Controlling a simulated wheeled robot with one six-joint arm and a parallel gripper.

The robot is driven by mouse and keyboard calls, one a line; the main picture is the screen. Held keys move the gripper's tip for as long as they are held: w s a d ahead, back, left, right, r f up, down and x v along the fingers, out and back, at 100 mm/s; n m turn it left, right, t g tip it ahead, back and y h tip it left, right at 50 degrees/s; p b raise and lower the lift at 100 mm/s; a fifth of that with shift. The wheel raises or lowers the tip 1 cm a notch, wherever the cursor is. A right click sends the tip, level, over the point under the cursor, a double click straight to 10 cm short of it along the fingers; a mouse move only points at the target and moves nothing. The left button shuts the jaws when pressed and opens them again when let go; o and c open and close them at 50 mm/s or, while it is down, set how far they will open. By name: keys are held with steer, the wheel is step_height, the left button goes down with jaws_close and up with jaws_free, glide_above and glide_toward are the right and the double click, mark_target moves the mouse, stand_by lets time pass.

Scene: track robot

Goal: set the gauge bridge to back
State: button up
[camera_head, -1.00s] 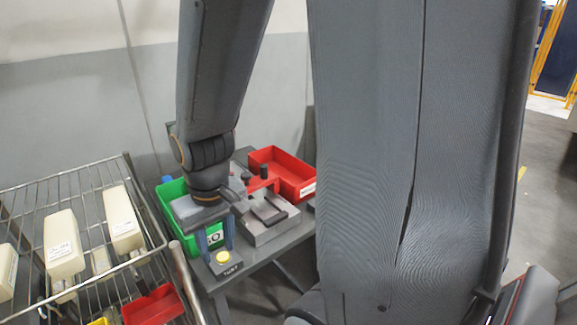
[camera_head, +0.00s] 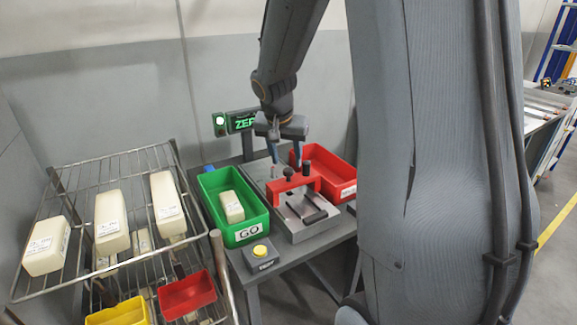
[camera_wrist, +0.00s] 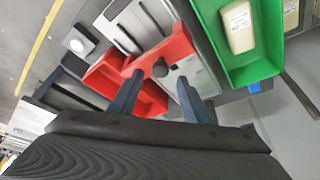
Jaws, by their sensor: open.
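The gauge (camera_head: 300,222) is a grey block fixture on the bench with a red gauge bridge (camera_head: 283,184) spanning it near its rear part. A dark round knob (camera_head: 288,172) stands on the bridge. In the wrist view the red bridge (camera_wrist: 178,46) and the knob (camera_wrist: 160,68) show ahead of my fingers. My gripper (camera_head: 285,160) points down above the back of the gauge, beside the knob. Its two blue-grey fingers are open; in the wrist view my gripper (camera_wrist: 160,85) has the knob centred between its fingertips. Whether they are level with it I cannot tell.
A green GO bin (camera_head: 208,215) holding a cream block (camera_head: 231,207) stands left of the gauge; a red bin (camera_head: 335,170) stands behind right. A yellow button (camera_head: 260,250) sits at the front. A lit display (camera_head: 241,122) is behind. A wire rack (camera_head: 80,175) stands left.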

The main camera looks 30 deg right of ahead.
mark_target(288, 169)
steer(key=shift+p+x, duration=0.3)
steer(key=shift+x, duration=2)
jaws_close()
